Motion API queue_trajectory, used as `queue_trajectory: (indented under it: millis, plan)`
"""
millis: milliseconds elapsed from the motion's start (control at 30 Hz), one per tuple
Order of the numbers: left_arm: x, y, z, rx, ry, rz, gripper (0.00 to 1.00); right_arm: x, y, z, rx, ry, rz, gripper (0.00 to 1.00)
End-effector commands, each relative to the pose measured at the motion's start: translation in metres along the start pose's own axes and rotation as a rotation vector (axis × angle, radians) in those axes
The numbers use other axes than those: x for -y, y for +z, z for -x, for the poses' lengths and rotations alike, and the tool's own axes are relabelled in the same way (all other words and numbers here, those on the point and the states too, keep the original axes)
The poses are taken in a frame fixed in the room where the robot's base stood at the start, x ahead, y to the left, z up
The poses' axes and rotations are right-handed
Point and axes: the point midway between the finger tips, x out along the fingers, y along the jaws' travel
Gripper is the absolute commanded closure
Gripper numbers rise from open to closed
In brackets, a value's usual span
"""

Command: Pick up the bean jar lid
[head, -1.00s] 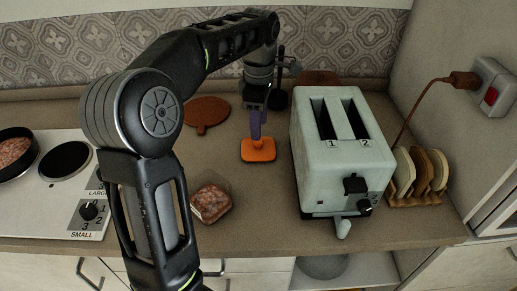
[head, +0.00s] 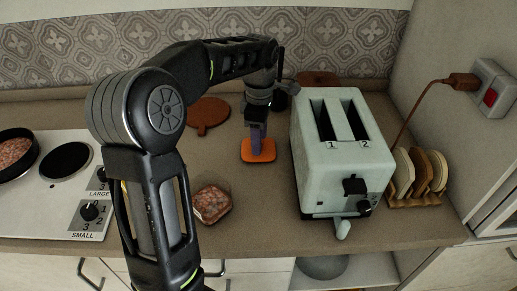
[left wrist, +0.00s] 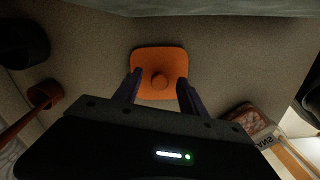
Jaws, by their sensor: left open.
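The bean jar lid is most likely the orange, rounded-square lid (head: 265,155) lying flat on the counter, left of the toaster. In the left wrist view the lid (left wrist: 148,60) shows a round knob (left wrist: 159,80) at its middle. My left gripper (head: 257,142) is above the lid, pointing down. In the left wrist view the open fingers (left wrist: 158,92) stand on either side of the knob, with nothing held between them. Whether the fingertips touch the lid cannot be told. My right gripper is not in view.
A pale toaster (head: 343,170) stands close on the right, with a toast rack (head: 420,172) beyond it. A meat pack (head: 211,204) lies at front left. A brown round board (head: 208,112) lies behind. A stove (head: 55,205) with a pan is at left.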

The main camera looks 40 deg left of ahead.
Motion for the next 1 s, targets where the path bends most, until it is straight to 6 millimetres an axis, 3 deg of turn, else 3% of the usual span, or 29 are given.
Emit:
queue_trajectory:
  millis: [600, 1000]
  plan:
    - [0.0, 0.0, 0.0001, 0.0, 0.0, 0.0, 0.99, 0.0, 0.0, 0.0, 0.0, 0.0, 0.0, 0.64]
    - [0.0, 0.0, 0.0003, 0.0, 0.0, 0.0, 1.0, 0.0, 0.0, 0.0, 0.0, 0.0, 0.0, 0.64]
